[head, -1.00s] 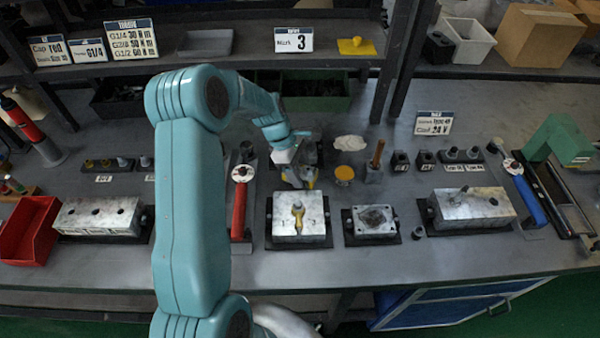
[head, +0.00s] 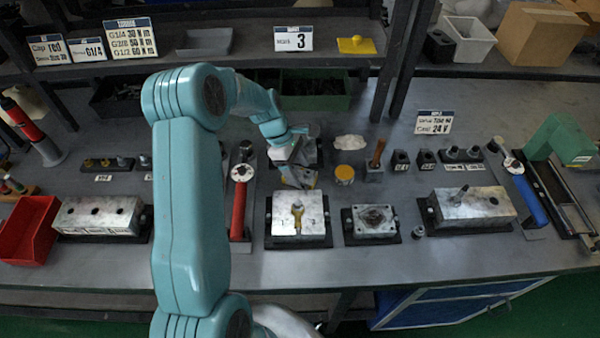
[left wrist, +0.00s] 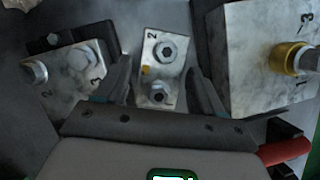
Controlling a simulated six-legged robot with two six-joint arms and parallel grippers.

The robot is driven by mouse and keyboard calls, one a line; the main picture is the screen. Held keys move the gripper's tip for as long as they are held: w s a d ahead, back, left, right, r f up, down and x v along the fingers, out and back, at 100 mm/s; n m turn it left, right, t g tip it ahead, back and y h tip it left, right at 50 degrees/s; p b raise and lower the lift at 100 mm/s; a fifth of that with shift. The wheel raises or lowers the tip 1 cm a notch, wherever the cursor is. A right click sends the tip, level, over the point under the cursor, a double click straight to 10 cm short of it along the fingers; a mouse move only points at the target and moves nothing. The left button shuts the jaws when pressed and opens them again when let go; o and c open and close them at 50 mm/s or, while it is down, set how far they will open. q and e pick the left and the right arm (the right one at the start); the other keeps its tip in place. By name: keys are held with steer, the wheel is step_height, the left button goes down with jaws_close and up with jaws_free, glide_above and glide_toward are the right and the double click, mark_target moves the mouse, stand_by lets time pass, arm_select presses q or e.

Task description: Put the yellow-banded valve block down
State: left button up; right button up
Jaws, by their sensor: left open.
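My left gripper (head: 297,178) is low over the bench, just behind the silver block with a brass fitting (head: 298,214). In the left wrist view my left gripper (left wrist: 158,72) is open, one finger on each side of a small metal block (left wrist: 161,66). That block has two bolts, the marks 1 and 2, and a small yellow spot; it looks like the yellow-banded valve block. Small gaps show between it and the fingers. In the head view the gripper mostly hides it. My right gripper is in neither view.
In the left wrist view, a bolted block (left wrist: 68,73) is close on the left and the brass-fitted block (left wrist: 260,60) close on the right. A red-handled tool (head: 239,205), a yellow-topped tin (head: 344,174) and a smaller fixture block (head: 375,220) stand nearby. The front bench strip is clear.

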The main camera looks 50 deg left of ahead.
arm_select(q)
steer(key=v, duration=0.9)
steer(key=shift+b, duration=0.3)
steer(key=o, duration=0.3)
steer(key=shift+a+r, duration=0.1)
steer(key=shift+r, duration=0.2)
steer(key=o, duration=0.3)
steer(key=shift+s+r+m, duration=0.1)
steer(key=shift+r+m, duration=0.05)
steer(key=shift+m, duration=0.15)
steer(key=d+r+m+y+b, duration=0.1)
steer(key=d+r+m+y, duration=0.45)
steer(key=m, duration=1.15)
glide_above(299, 175)
steer(key=shift+g+h, duration=0.35)
steer(key=shift+g, duration=0.05)
step_height(299, 175, down, 9)
steer(key=shift+f, duration=0.2)
steer(key=f, duration=0.3)
steer(key=f+p, duration=0.1)
steer(key=f, duration=0.2)
steer(key=shift+w+a, duration=0.15)
steer(key=shift+w, duration=0.05)
